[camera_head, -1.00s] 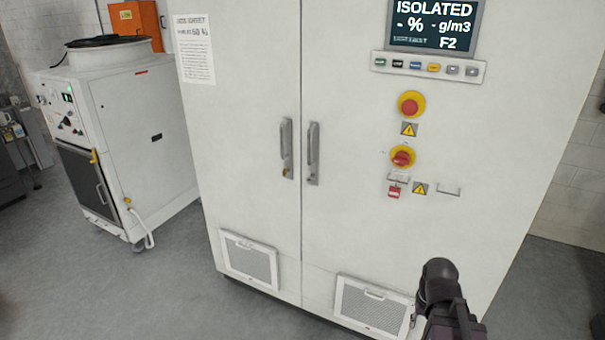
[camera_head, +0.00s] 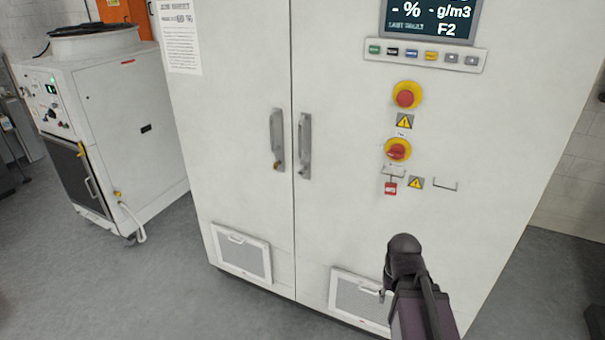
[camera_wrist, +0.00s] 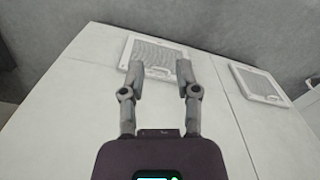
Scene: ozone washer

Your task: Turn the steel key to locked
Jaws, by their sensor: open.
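The white cabinet (camera_head: 235,135) has two doors with long grey handles. A small brass-coloured spot, perhaps a lock or key, shows at the foot of the left handle (camera_head: 277,140); it is too small to tell its material or turn. The right handle (camera_head: 304,146) shows no clear key. My gripper (camera_wrist: 160,72) is open and empty in the wrist view, its two fingers apart in front of a vent grille. In the head view my arm is at the lower right, below and right of the handles, and mostly hides the fingers.
On the right door are an emergency button (camera_head: 405,95), a red rotary switch (camera_head: 397,150), a red tag (camera_head: 390,188) and a small bracket (camera_head: 445,184). The display (camera_head: 430,20) is above. A white machine (camera_head: 110,135) stands left. Grey floor lies in front.

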